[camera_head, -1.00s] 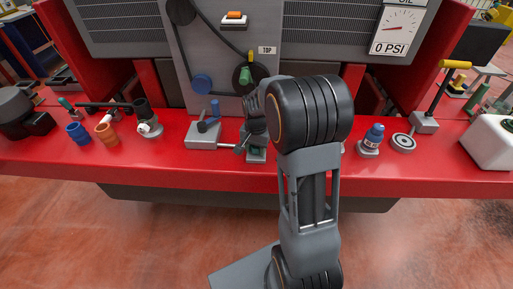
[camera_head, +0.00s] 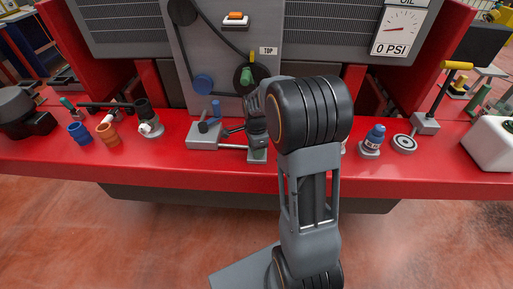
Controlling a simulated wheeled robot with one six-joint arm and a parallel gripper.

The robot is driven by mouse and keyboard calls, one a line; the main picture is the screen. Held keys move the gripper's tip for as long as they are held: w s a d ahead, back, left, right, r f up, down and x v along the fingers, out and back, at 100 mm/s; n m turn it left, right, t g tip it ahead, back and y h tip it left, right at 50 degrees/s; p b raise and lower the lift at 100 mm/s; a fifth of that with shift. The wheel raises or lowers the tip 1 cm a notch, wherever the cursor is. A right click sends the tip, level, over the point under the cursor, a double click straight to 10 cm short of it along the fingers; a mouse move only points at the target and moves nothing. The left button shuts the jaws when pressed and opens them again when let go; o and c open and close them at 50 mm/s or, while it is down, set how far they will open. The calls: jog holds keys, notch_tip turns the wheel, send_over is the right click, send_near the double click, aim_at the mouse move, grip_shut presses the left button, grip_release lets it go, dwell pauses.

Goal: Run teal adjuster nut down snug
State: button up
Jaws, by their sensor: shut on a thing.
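My gripper (camera_head: 257,138) points down at the grey adjuster fixture in the middle of the red bench. It is shut around the top of the small grey block (camera_head: 257,156) at the right end of the fixture's rod. The teal adjuster nut is not clearly seen; the jaws and my arm hide that spot. A thin rod (camera_head: 232,147) runs from the larger grey block (camera_head: 204,142) on the left to the small block. How far down the nut sits cannot be seen.
Blue (camera_head: 78,132) and orange (camera_head: 107,133) fittings lie left. A blue bottle (camera_head: 375,136) and a round grey part (camera_head: 404,143) stand right. The bench's front strip is clear.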

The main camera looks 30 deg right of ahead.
jog(key=shift+w+r+m, duration=0.2)
jog(key=shift+r+m, duration=0.05)
jog(key=shift+m, duration=0.45)
jog(key=o, duration=0.9)
jog(key=shift+s+f, duration=0.15)
jog(key=shift+o, duration=0.2)
notch_tip(320, 180, up, 14)
dwell(0.4)
